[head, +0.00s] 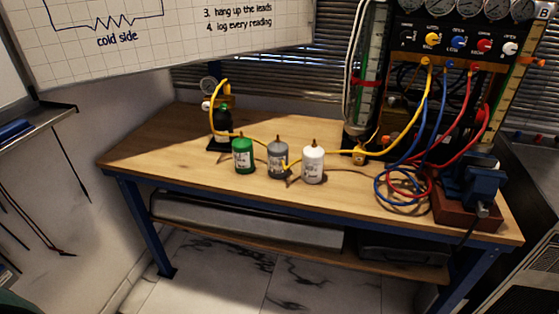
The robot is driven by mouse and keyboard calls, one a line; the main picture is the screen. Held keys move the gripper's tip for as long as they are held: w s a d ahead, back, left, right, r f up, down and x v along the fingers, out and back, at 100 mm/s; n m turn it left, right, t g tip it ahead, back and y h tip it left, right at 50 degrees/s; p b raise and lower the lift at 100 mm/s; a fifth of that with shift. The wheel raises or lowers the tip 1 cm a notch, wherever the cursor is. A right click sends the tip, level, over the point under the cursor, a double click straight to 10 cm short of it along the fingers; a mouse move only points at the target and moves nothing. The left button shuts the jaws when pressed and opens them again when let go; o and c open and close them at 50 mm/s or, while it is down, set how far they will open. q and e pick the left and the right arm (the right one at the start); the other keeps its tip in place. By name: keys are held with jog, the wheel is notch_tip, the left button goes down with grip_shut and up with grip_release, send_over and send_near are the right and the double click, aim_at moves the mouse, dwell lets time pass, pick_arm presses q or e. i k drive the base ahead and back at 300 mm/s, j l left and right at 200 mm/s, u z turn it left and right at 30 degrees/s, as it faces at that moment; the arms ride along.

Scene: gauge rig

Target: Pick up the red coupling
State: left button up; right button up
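I cannot clearly make out a red coupling. A red hose (461,115) hangs from the gauge panel and lies in a loose coil on the right part of the bench, tangled with a blue hose (424,112). Its upper end meets the panel's lower edge, below and left of a red knob (484,46). A coupling at either hose end is too small or hidden among the loops to tell. Neither of my grippers is in view.
Green (243,157), grey (278,159) and white (313,164) bottles stand mid-bench. A yellow hose (408,136) runs behind them to a black device (222,126). A blue vise (478,179) stands at the right front. The bench's (150,150) left end is clear.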

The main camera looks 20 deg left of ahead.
aim_at(480, 114)
jog(key=l+u, duration=0.2)
jog(key=u, duration=0.15)
jog(key=l+u, duration=0.2)
jog(key=u, duration=0.2)
jog(key=l+u, duration=0.5)
jog(key=l, duration=0.15)
jog(key=k+l+u, duration=0.35)
jog(key=l, duration=0.25)
jog(key=k+l, duration=0.1)
jog(key=l, duration=0.25)
jog(key=k+l, duration=0.15)
jog(key=l, duration=0.2)
jog(key=k+l+u, duration=0.1)
jog(key=l, duration=0.3)
